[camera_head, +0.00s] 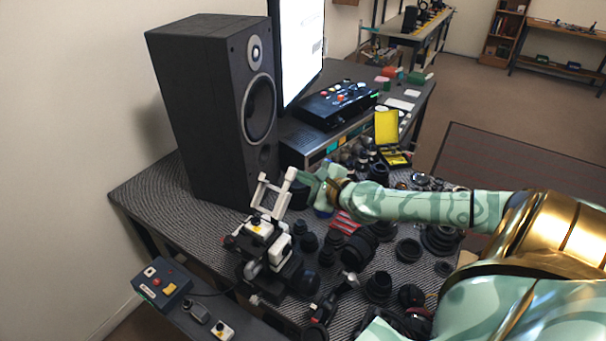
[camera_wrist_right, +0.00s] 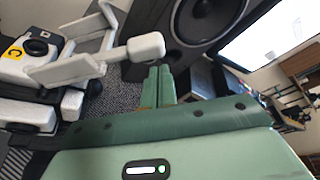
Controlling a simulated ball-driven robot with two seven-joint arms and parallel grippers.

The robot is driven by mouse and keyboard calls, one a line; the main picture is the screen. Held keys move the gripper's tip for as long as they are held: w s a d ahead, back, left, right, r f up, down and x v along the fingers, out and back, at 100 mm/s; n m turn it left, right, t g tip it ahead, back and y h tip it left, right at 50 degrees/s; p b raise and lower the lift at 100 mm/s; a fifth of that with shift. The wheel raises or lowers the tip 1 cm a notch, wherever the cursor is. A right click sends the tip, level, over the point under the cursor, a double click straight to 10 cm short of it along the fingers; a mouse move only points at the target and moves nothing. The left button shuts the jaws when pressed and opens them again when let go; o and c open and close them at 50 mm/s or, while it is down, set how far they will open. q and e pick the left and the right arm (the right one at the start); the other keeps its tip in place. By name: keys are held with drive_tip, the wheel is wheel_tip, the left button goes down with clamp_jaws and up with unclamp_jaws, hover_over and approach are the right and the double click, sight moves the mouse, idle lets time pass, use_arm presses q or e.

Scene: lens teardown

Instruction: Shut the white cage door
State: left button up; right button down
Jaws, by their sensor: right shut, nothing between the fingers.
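The white cage door (camera_head: 272,196) is an open rectangular frame with a thick white knob at its upper right corner. It stands raised and tilted above a white and black device (camera_head: 257,229) with a yellow label. In the right wrist view the door (camera_wrist_right: 83,68) shows at upper left, its rounded knob (camera_wrist_right: 146,47) close to my fingertips. My right gripper (camera_head: 305,177) is shut and empty, just right of the knob; its fingers show in the right wrist view (camera_wrist_right: 158,86). I cannot tell whether they touch the knob. My left gripper is not in view.
A tall black speaker (camera_head: 213,105) stands behind the door. Many dark lens parts (camera_head: 358,247) crowd the patterned table right of the device. A yellow case (camera_head: 388,127) stands open farther back. A blue control box (camera_head: 161,284) is at lower left.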

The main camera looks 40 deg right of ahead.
sight(293, 174)
drive_tip(key=shift+s+a+r, duration=0.25)
drive_tip(key=shift+a+r, duration=0.2)
drive_tip(key=shift+a, duration=0.05)
drive_tip(key=a+r+n+p, duration=0.1)
drive_tip(key=p, duration=0.2)
drive_tip(key=a+r+n+t+p, duration=0.1)
drive_tip(key=n+p, duration=0.1)
drive_tip(key=p, duration=0.1)
drive_tip(key=s+a+r+n+h+p, duration=0.1)
drive_tip(key=a+r+p, duration=0.1)
drive_tip(key=p, duration=0.1)
drive_tip(key=shift+s+r+t, duration=0.1)
drive_tip(key=shift+t, duration=0.2)
drive_tip(key=s+a+f+n+t, duration=0.2)
drive_tip(key=s+a+n+t, duration=0.15)
drive_tip(key=a+n, duration=0.8)
drive_tip(key=s+a+f+n+y+b, duration=0.1)
drive_tip(key=a+f+n+y+b, duration=0.3)
drive_tip(key=n, duration=1)
drive_tip(key=shift+a+f+y+b, duration=0.25)
drive_tip(key=shift+f+y+b, duration=1.25)
drive_tip(key=shift+f, duration=0.3)
